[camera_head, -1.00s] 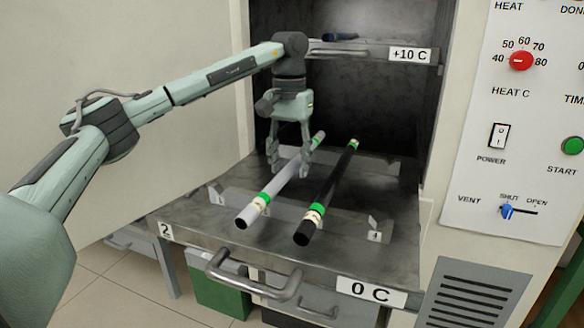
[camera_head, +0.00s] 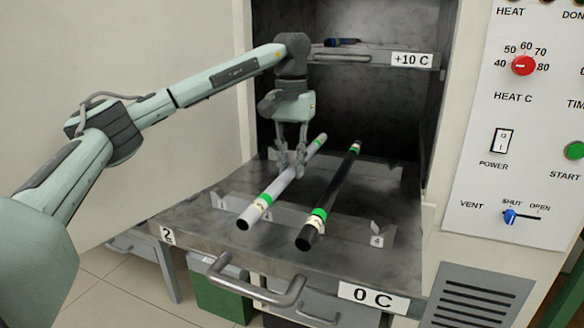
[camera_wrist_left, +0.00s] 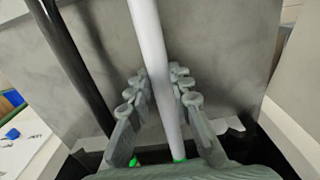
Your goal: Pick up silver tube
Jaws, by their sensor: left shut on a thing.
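In the left wrist view the silver tube (camera_wrist_left: 150,48) runs between the two fingers of my left gripper (camera_wrist_left: 158,88). I cannot tell whether the tube is clear of its rests. My right gripper is in neither view.
A black tube (camera_head: 329,197) lies close on the right, nearly parallel. Notched metal rests (camera_head: 377,232) stand on the shelf. A handle (camera_head: 255,287) sticks out in front. A control panel (camera_head: 525,130) is at the right.

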